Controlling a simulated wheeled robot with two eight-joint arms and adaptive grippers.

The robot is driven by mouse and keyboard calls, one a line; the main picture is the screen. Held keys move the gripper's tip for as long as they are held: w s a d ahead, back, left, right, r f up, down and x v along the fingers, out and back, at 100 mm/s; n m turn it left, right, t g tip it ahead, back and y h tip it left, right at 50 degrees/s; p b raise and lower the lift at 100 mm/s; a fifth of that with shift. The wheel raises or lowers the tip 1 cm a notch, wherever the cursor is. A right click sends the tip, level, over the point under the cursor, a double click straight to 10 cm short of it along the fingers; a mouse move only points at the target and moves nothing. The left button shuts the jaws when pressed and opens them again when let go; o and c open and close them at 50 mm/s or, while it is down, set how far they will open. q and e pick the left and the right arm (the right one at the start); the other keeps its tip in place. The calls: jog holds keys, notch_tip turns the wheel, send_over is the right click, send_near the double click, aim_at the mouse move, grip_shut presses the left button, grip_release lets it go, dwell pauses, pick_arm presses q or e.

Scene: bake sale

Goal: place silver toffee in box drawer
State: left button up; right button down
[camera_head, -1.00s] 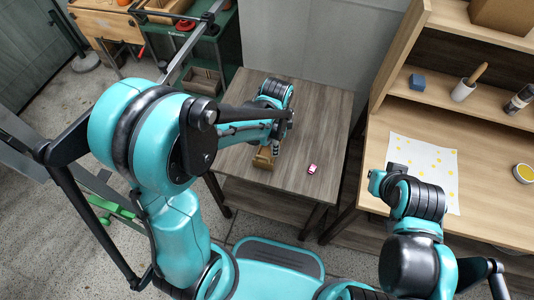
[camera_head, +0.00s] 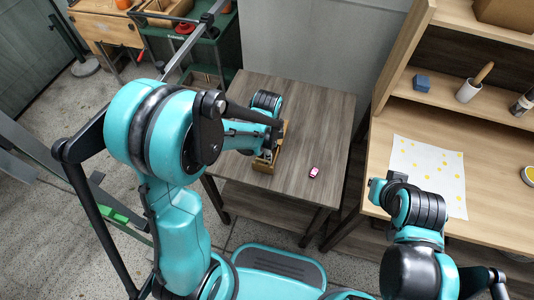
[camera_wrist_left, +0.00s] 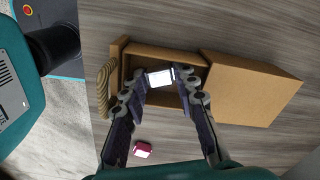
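The silver toffee (camera_wrist_left: 160,77) is a small bright block, seen in the left wrist view between the fingertips of my left gripper (camera_wrist_left: 161,80). The fingers appear closed on its two sides, and it is over or within the opening of the drawer (camera_wrist_left: 122,62). The drawer is pulled out of the brown box (camera_wrist_left: 252,88), with a striped wooden knob at its front. In the head view my left gripper is mostly hidden by its arm, and the box (camera_head: 264,166) shows partly. My right gripper (camera_head: 388,182) is over the right desk, its fingers unclear.
A pink toffee-like item (camera_head: 313,172) lies on the dark wooden table (camera_head: 310,100), right of the box. The right desk holds a yellow-dotted sheet (camera_head: 430,165). Its shelf carries a blue block (camera_head: 421,83) and a white mortar (camera_head: 467,92).

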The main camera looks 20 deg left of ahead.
pick_arm(q)
notch_tip(320, 180, up, 11)
jog(key=p, duration=0.5)
jog(key=s+a+r+n+t, duration=0.2)
jog(key=s+r+n+t, duration=0.1)
jog(key=s+r+n, duration=0.2)
jog(key=s+a+r+n+t, duration=0.2)
jog(key=s+r+n+t, duration=0.2)
jog(key=n, duration=0.4)
jog(key=shift+s+a+r+n, duration=0.4)
jog(key=shift+s+r, duration=0.1)
jog(key=shift+s, duration=0.15)
